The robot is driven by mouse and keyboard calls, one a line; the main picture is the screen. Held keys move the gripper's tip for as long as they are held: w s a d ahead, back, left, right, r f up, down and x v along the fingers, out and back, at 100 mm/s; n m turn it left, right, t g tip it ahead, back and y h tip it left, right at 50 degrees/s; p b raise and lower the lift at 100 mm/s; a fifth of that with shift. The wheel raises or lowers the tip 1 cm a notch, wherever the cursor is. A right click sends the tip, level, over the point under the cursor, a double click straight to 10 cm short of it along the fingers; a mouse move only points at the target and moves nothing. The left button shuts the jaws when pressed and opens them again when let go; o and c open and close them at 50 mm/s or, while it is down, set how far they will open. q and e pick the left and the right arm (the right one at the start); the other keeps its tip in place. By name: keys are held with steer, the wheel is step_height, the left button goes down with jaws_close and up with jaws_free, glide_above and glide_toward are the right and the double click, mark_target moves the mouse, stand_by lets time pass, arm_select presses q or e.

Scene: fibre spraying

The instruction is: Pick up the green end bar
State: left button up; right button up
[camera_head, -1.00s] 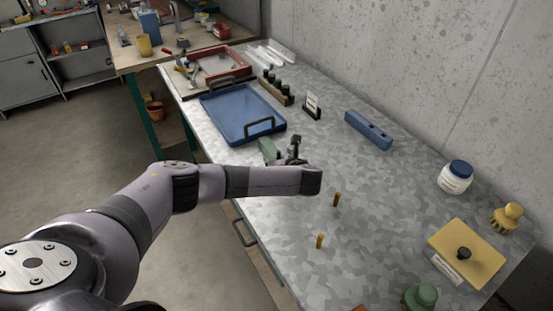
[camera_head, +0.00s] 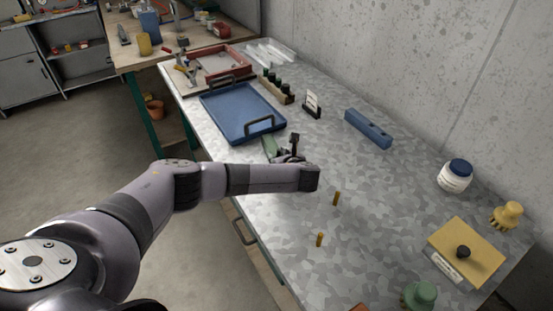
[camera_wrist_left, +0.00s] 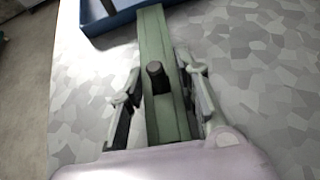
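The green end bar (camera_wrist_left: 168,116) runs lengthwise through the left wrist view, with a dark round peg standing on it. Its far end overlaps the edge of the blue tray in that view; I cannot tell if they touch. In the head view a short part of the bar (camera_head: 270,147) shows in front of the tray, the rest hidden behind my arm. My left gripper (camera_wrist_left: 162,88) is open, one finger on each side of the bar, with narrow gaps. In the head view the gripper (camera_head: 289,153) is partly hidden by the wrist. My right gripper is not in view.
The blue tray (camera_head: 222,98) with dark handles lies just beyond the bar. A blue block (camera_head: 368,129), two small brass pins (camera_head: 336,198), a white jar (camera_head: 455,177) and a yellow plate (camera_head: 450,249) stand to the right. The tabletop between them is clear.

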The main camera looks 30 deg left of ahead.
arm_select(q)
jaws_close()
steer(key=shift+r, duration=0.1)
